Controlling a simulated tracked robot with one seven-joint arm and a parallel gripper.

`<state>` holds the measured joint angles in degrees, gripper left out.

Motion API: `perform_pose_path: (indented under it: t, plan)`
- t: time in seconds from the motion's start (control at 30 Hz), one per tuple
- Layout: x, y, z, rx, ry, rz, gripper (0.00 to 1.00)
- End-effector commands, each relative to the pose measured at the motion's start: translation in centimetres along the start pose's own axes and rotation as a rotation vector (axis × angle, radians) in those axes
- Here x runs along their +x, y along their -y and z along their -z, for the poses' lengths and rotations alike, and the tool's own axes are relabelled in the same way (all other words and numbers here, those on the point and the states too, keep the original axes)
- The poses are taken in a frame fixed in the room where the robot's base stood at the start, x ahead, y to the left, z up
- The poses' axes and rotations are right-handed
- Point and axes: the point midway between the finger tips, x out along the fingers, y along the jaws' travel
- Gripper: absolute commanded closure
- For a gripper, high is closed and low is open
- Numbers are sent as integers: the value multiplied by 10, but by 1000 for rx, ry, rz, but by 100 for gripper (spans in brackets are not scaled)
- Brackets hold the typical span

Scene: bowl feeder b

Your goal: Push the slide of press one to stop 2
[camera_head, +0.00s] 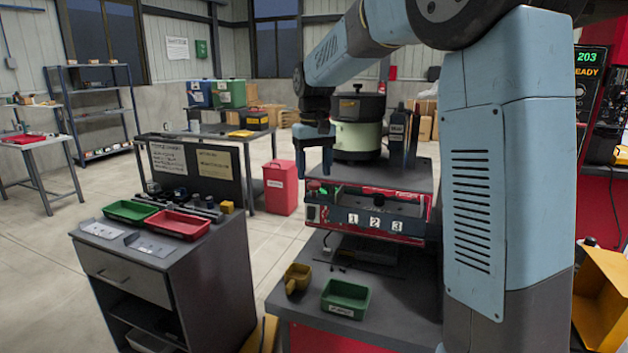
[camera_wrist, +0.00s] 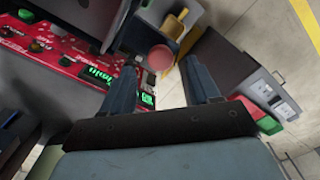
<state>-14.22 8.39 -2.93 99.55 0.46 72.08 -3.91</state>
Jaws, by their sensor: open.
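The press (camera_head: 375,215) stands on the dark-topped bench in the middle of the head view. Its front carries white plates marked 1, 2 and 3, with plate 2 (camera_head: 375,222) in the middle and a red strip below. I cannot make out the slide or which stop it stands at. My gripper (camera_head: 313,170) is open, pointing down at the left end of the press front. In the wrist view my gripper (camera_wrist: 160,65) shows two spread fingers. A round red part (camera_wrist: 160,58) appears between them, and I cannot tell whether it is near them. A red panel (camera_wrist: 60,60) with lit green displays lies left.
A yellow scoop (camera_head: 298,277) and a green tray (camera_head: 345,300) sit on the bench before the press. A grey cabinet (camera_head: 165,270) with red and green trays stands left. A dark bottle-like unit (camera_head: 397,140) and a round green-and-black vessel (camera_head: 357,125) are behind.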

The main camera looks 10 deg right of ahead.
Motion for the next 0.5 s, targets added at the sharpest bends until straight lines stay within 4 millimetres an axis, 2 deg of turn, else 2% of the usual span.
perform_pose_path:
  t: [0.03,0.2,0.5]
  plan:
    - [8,0,0,0,2,0,39]
    - [26,0,0,-1,2,0,39]
    - [34,0,0,-1,-1,0,39]
